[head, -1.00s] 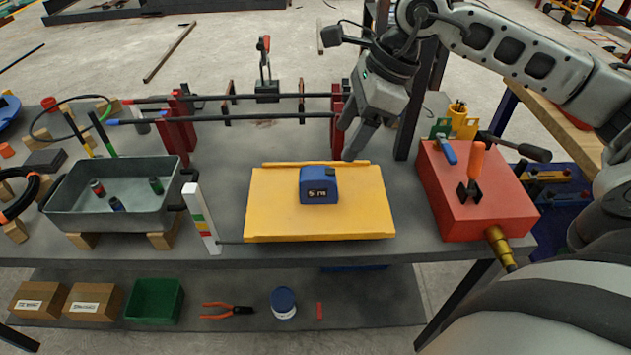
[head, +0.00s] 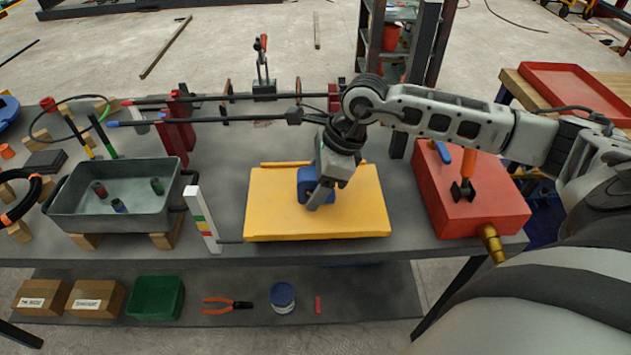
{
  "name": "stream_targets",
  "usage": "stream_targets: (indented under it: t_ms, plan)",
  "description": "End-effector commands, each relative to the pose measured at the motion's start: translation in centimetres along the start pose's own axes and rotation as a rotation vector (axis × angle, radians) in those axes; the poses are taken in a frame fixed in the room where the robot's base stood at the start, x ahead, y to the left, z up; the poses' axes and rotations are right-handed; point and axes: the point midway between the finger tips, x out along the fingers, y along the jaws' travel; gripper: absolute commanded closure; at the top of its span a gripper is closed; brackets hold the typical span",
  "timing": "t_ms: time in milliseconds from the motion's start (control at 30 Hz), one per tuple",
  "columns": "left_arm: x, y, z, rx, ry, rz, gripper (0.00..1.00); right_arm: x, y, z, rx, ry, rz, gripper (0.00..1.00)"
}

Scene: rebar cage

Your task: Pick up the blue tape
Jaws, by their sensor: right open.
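The blue tape (head: 305,183) is a blue tape measure on the yellow board (head: 265,212) in the middle of the bench. My right gripper (head: 316,200) comes down over it from the right and hides its right part and its label. The fingers are open and appear to be at the tape, but I cannot tell whether they touch it. My left gripper is not in view.
A red box (head: 490,212) with an orange-handled tool stands right of the board. A grey tray (head: 105,215) with small cylinders is at left. A white marked post (head: 198,215) stands near the board's left edge. Black rods (head: 235,119) on red stands run behind.

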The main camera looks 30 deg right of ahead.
Motion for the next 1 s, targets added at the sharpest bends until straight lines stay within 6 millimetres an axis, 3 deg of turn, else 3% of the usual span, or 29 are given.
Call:
stream_targets:
  t_ms: [133,167,333,367,767,1000]
  plan:
    - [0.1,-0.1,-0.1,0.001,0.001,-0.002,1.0,0.0,0.0,0.0,0.0,0.0,0.0,0.4]
    - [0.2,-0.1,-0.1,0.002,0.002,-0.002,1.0,0.0,0.0,0.0,0.0,0.0,0.0,0.46]
    - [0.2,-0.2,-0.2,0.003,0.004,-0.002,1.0,0.0,0.0,0.0,0.0,0.0,0.0,0.93]
    - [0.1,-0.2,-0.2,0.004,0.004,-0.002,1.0,0.0,0.0,0.0,0.0,0.0,0.0,0.96]
    - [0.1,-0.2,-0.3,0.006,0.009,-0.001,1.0,-0.7,-0.1,0.3,0.0,-0.004,-0.003,0.96]
    - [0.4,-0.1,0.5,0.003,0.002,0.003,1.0,-3.9,0.4,1.1,-0.003,-0.002,-0.006,0.96]
